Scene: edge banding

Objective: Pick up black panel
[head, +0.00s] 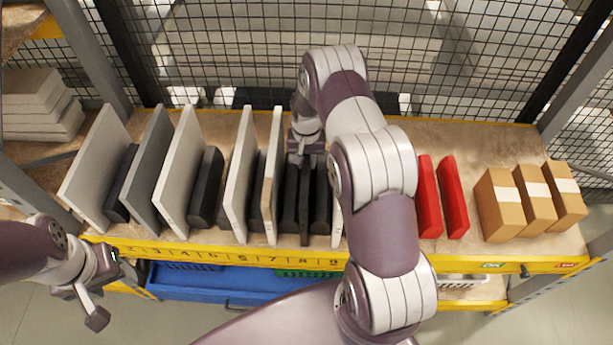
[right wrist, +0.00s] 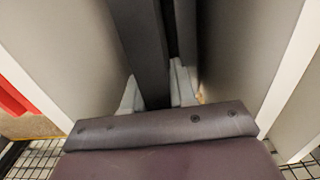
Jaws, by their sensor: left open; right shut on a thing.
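The black panel (head: 305,215) stands upright on the shelf, in a row of panels and thick black dividers. Its upper part is hidden by my right gripper (head: 307,150), which reaches down from above and is shut on it. In the right wrist view, the black panel (right wrist: 142,45) is a dark strip between the pale fingers of the right gripper (right wrist: 158,92). Grey-white boards flank it closely there. I cannot tell whether the panel is lifted off the shelf. My left gripper (head: 88,292) is open and empty, in front of the shelf at the lower left.
White and grey panels (head: 182,165) lean between dividers to the left. Red blocks (head: 452,197) and cardboard boxes (head: 498,207) stand to the right. A wire mesh (head: 460,60) closes the back. A blue bin (head: 215,283) sits below the yellow shelf edge (head: 170,250).

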